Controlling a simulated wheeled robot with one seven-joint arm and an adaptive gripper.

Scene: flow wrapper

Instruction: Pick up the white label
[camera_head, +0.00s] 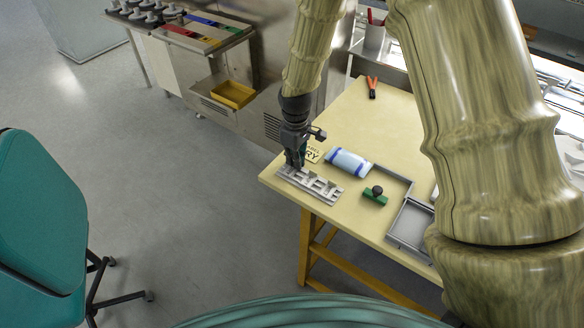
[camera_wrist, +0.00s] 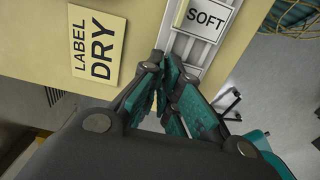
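A white label reading SOFT (camera_wrist: 207,18) shows at the top of the wrist view, cut off by the picture's edge. It lies on or in the light grey rack (camera_wrist: 183,45). In the head view the rack (camera_head: 329,194) lies near the table's front left corner. My gripper (camera_head: 294,166) points down at the rack's left end. In the wrist view my gripper's fingertips (camera_wrist: 165,58) are close together over the rack, to the lower left of the white label and apart from it in the picture. Whether anything thin is between them is unclear.
A yellow label reading LABEL DRY (camera_wrist: 98,46) lies on the table beside the rack. A blue and white packet (camera_head: 348,163), a green block with a dark knob (camera_head: 375,198) and a grey tray (camera_head: 410,225) are to the right. Red-handled pliers (camera_head: 372,86) lie behind.

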